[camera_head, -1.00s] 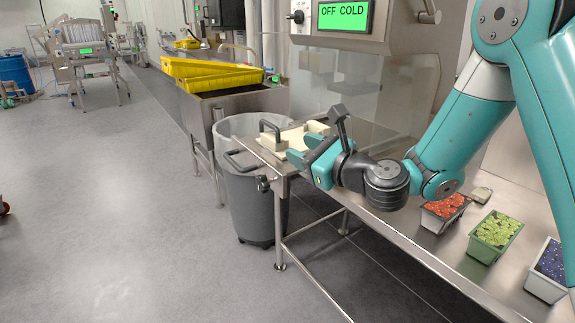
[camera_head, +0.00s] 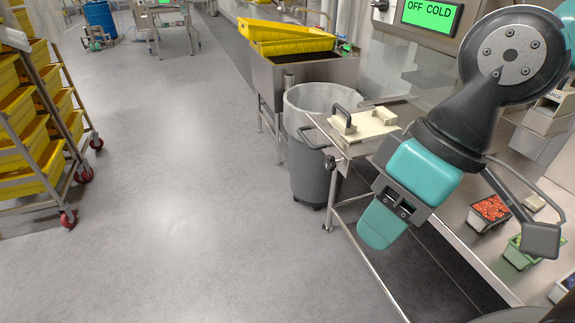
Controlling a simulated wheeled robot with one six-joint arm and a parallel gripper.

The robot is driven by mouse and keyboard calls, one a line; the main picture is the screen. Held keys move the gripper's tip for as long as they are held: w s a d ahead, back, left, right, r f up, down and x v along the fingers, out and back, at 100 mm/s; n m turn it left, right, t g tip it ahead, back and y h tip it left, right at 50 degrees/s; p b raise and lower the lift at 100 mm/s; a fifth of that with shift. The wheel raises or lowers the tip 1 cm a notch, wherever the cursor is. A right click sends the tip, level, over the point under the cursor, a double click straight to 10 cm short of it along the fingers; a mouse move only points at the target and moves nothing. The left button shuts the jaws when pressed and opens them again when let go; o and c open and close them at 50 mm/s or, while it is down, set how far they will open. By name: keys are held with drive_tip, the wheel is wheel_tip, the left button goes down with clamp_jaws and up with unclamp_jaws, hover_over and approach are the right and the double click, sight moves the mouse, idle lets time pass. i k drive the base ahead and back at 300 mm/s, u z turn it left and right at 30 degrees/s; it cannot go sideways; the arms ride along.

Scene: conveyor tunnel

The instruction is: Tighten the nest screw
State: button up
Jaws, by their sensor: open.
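The cream-coloured nest (camera_head: 372,122) sits on the left end of the steel table, with a black handle (camera_head: 342,116) standing at its left side. A small dark knob (camera_head: 330,163), which looks like the nest screw, is at the table's front left corner. How tight it is cannot be told. My gripper (camera_head: 398,200) is open and empty, with teal fingers. In the picture it is right of and below the knob, apart from it, in front of the table edge.
A grey bin (camera_head: 312,170) with a liner stands left of the table's end. Tubs of red (camera_head: 489,212) and green (camera_head: 522,250) pieces stand on the table. A rack of yellow trays (camera_head: 25,150) is far left; the floor between is clear.

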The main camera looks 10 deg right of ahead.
sight(329, 163)
drive_tip(key=u, duration=1.35)
drive_tip(key=i, duration=3.9)
drive_tip(key=z, duration=4.55)
